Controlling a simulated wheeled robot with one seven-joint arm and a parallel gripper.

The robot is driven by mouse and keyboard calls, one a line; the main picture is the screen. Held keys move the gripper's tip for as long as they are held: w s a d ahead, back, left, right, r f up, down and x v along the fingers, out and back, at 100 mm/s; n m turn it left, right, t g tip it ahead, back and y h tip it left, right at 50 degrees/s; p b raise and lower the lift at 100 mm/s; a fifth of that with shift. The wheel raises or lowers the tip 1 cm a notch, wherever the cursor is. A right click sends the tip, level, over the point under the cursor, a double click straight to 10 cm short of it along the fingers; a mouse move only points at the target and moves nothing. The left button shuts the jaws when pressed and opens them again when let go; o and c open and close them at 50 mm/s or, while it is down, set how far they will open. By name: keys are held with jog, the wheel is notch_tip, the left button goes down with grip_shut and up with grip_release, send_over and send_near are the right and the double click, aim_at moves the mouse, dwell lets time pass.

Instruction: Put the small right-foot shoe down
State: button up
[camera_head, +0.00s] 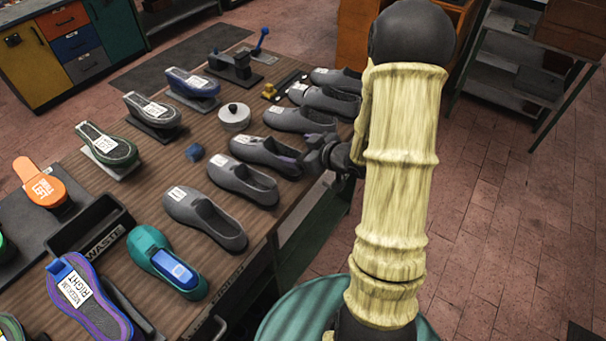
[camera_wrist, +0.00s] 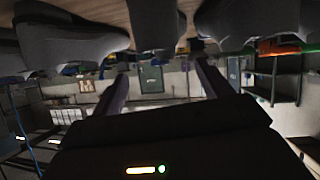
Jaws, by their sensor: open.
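Several grey shoes with white labels stand in a row along the right side of the wooden table. Their labels are too small to read, so I cannot tell which is the small right-foot shoe. My gripper (camera_head: 318,157) is open at the table's right edge, by the heel end of one grey shoe (camera_head: 262,152). In the wrist view, the two fingers of my gripper (camera_wrist: 163,85) are apart with nothing held between them. A grey shoe end (camera_wrist: 155,25) shows ahead, in line with the gap, and looks clear of the fingers.
Neighbouring shoes (camera_head: 300,119) (camera_head: 243,181) stand close on both sides. A round metal tin (camera_head: 234,116) and a small blue block (camera_head: 194,152) are mid-table. A black bin marked waste (camera_head: 90,225) and labelled forms, including a purple one (camera_head: 85,297), stand left.

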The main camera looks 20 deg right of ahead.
jog(key=s+a+r+m+g+h, duration=0.2)
jog(key=s+m+g+h, duration=0.1)
jog(key=s, duration=0.5)
jog(key=s+a+r+m+g+h, duration=0.2)
jog(key=s+g, duration=0.3)
jog(key=s, duration=0.4)
jog(key=shift+s+a+r+m+g+h, duration=0.3)
jog(key=shift+a+m+h, duration=0.2)
jog(key=shift+m, duration=0.3)
